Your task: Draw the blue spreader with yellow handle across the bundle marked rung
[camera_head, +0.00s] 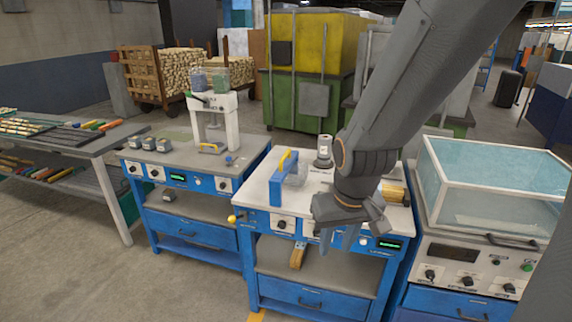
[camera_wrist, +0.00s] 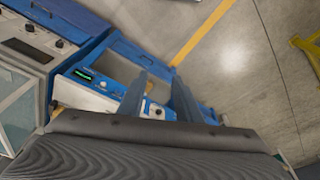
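A blue piece with a yellow handle (camera_head: 278,186) stands on the middle bench, left of my arm; it looks like the spreader. A clear part shows beside it. A light wooden bundle (camera_head: 396,193) lies at the right end of that bench, partly hidden behind my gripper; I cannot read any mark on it. My gripper (camera_head: 345,238) points down at the bench's front edge, right of the blue piece and apart from it. In the wrist view my two fingers (camera_wrist: 162,84) are spread with nothing between them; neither the spreader nor the bundle can be made out there.
A grey-white container (camera_head: 324,152) stands behind on the middle bench (camera_head: 252,190). A clear-covered machine (camera_head: 492,190) adjoins on the right. The left bench (camera_head: 174,158) carries a white press (camera_head: 214,118) and small grey blocks. A yellow-brown piece (camera_head: 298,256) lies on the lower shelf. Floor in front is clear.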

